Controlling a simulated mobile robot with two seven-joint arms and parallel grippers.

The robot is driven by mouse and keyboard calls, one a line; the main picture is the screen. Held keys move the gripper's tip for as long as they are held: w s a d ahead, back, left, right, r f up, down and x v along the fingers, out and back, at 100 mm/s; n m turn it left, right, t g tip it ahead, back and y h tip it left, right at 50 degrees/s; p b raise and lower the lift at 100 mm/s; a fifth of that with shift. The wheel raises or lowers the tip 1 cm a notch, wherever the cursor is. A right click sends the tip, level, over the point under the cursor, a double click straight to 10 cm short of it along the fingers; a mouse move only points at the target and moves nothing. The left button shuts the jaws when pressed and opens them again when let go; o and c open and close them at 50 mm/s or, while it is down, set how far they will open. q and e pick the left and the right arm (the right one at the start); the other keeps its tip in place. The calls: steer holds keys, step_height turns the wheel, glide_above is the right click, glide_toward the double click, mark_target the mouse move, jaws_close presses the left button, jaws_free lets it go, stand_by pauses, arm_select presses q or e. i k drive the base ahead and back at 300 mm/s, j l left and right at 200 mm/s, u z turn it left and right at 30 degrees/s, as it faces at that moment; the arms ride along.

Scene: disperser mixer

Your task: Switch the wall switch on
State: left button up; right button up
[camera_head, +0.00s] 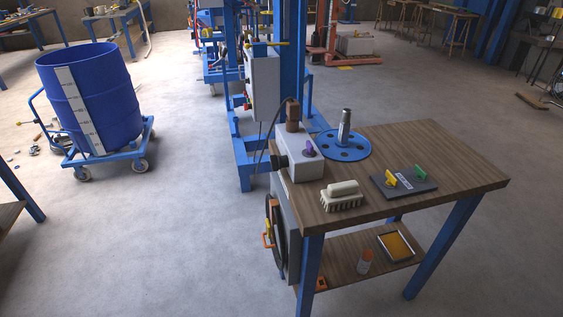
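No part is plainly marked as the wall switch, so I cannot tell which one it is. A grey box (298,165) with a purple knob (309,148) sits on the left end of the wooden table. A pale control cabinet (263,85) is mounted on the blue column (290,60), with a yellow lever (265,43) at its top and small orange and red parts on its left side. A grey panel (289,240) with an orange handle (268,240) is at the table's left side. Neither of my grippers is in view.
The wooden table (440,160) holds a blue perforated disc (345,145), a brush (342,196) and a dark plate (403,183) with yellow and green handles. A lower shelf (345,270) holds small items. A blue drum (90,95) stands on a cart at left. The floor between is clear.

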mark_target(276, 160)
steer(key=j+z, duration=0.15)
steer(key=z, duration=0.3)
steer(key=i+j+z, duration=0.1)
steer(key=z, duration=0.35)
steer(key=j+z, duration=0.2)
steer(key=z, duration=0.25)
steer(key=j+z, duration=0.6)
steer(key=j, duration=0.2)
steer(key=j+z, duration=0.2)
steer(key=j, duration=0.25)
steer(key=k+j+z, duration=0.15)
steer(key=j, duration=0.25)
steer(key=k+j, duration=0.1)
steer(key=j, duration=0.35)
steer(key=j+z, duration=0.15)
steer(key=j, duration=0.25)
steer(key=k+j, duration=0.15)
steer(key=j, duration=0.3)
steer(key=k+j+z, duration=0.1)
steer(key=j, duration=0.3)
